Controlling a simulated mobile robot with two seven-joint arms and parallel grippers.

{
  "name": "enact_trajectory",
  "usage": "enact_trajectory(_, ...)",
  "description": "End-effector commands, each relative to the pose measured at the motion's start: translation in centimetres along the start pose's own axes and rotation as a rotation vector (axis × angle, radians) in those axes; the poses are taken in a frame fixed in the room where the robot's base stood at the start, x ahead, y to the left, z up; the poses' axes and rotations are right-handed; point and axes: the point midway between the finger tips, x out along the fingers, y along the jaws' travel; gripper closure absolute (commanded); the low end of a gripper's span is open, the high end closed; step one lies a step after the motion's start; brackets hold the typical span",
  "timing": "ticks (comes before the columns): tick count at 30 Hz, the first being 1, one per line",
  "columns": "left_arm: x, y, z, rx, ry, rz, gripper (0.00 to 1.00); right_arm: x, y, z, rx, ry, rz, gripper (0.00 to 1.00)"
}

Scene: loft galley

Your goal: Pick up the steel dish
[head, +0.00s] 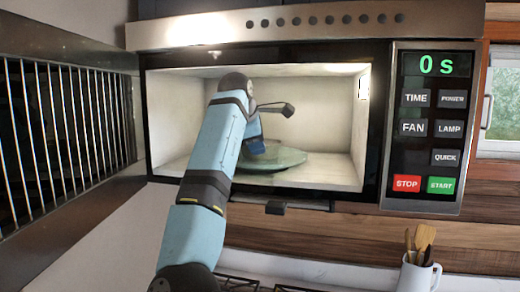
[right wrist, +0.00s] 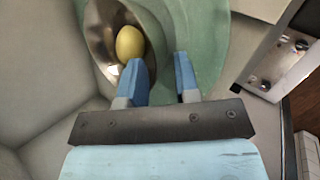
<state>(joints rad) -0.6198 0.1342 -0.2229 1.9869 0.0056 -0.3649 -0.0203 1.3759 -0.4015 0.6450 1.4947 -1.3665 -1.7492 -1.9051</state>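The steel dish (right wrist: 102,40) shows in the right wrist view as a shiny, shallow bowl with a yellow, egg-shaped item (right wrist: 130,43) inside. It rests on a round green plate (right wrist: 205,30), which also shows inside the microwave in the head view (head: 285,160). My right gripper (right wrist: 162,75) is open. Its left finger overlaps the dish's near right side and its right finger is over the green plate, with the dish's rim running between them. I cannot tell whether they touch. In the head view, my right gripper (head: 256,140) is inside the microwave, and the dish is hidden behind my arm.
The microwave (head: 362,130) is open, with pale walls close around my arm and its control panel (head: 433,125) at right. A metal rack-like grille (head: 65,120) stands at left. A white mug of wooden utensils (head: 418,272) stands on the counter below.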

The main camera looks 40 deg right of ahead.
Motion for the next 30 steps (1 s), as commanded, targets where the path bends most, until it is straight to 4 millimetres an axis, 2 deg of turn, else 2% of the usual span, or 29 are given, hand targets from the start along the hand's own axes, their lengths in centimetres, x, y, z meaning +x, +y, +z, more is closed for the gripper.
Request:
enact_trajectory(1,-0.4,0.0,-0.6,0.0,0.001,-0.001,0.51,0.7,0.2,0.0,-0.001,0.0,-0.004,0.7)
enact_trajectory(6,-0.7,-0.2,-0.9,-0.001,0.002,-0.006,0.51,2.7,0.2,0.0,0.0,0.0,-0.001,0.7)
enact_trajectory(14,-0.7,-0.2,-0.6,-0.003,-0.003,-0.006,0.51,3.4,0.0,-0.1,-0.001,0.0,-0.003,0.7)
enact_trajectory(15,-0.7,-0.2,-0.5,-0.003,-0.003,-0.006,0.51,3.4,0.0,-0.1,-0.001,0.0,-0.004,0.74)
enact_trajectory(18,-0.7,-0.2,-0.5,-0.003,-0.004,-0.006,0.51,3.4,0.0,-0.1,-0.001,0.0,-0.004,0.97)
enact_trajectory(19,-0.7,-0.1,-0.5,-0.003,-0.004,-0.006,0.51,3.4,0.0,-0.1,-0.001,0.0,-0.004,1.0)
enact_trajectory(30,-0.7,-0.2,-0.7,-0.003,-0.002,-0.006,0.51,3.3,0.1,-0.1,-0.001,-0.001,-0.002,1.0)
